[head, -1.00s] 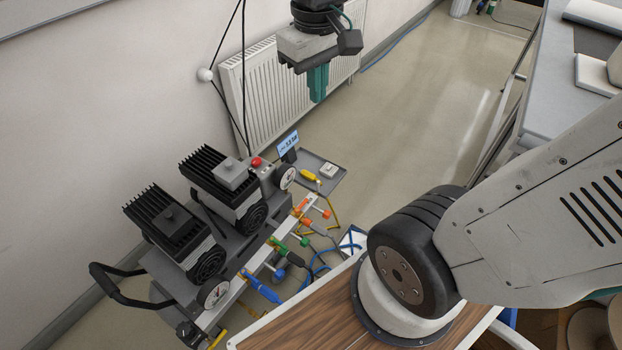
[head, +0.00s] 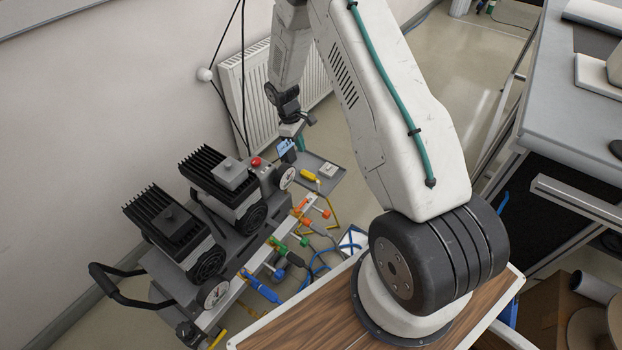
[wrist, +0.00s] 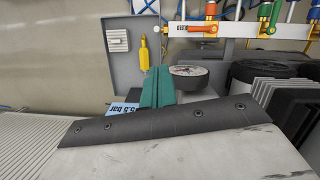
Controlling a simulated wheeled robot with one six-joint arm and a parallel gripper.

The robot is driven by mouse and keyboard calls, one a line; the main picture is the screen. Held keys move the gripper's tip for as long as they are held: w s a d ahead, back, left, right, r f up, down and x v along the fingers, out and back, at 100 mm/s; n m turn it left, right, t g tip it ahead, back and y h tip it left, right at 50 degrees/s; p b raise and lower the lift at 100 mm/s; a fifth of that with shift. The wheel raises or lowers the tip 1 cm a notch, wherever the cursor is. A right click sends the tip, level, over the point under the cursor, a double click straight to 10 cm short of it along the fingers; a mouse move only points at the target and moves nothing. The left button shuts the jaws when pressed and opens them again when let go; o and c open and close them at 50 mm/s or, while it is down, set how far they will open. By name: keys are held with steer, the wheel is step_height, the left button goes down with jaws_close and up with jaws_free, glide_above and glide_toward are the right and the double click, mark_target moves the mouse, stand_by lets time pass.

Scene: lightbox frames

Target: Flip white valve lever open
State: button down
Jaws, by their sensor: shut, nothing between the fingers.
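My gripper (head: 301,143) shows small in the head view, beyond the pump cart and beside the blue display. In the wrist view its teal fingers (wrist: 158,88) are together and empty, just left of a round gauge (wrist: 187,72). A pale valve manifold (head: 240,285) runs along the cart's side, with orange (head: 326,213), green (head: 303,240) and blue (head: 278,272) fittings. I cannot clearly pick out a white lever in either view. The fingers look apart from the manifold.
A grey tray (head: 323,180) beside the cart holds a yellow tool (head: 309,175) and a small white box (head: 328,170). Black finned pump units (head: 168,228) stand on the cart. A radiator (head: 262,105) lines the wall. Blue hoses hang near the manifold.

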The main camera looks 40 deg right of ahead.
glide_toward(318, 188)
steer(key=w+a+r, duration=0.1)
steer(key=w+r, duration=0.2)
steer(key=r, duration=0.1)
steer(key=shift+w+f+n, duration=0.1)
steer(key=shift+n, duration=0.3)
steer(key=x, duration=1)
steer(key=shift+a, duration=0.15)
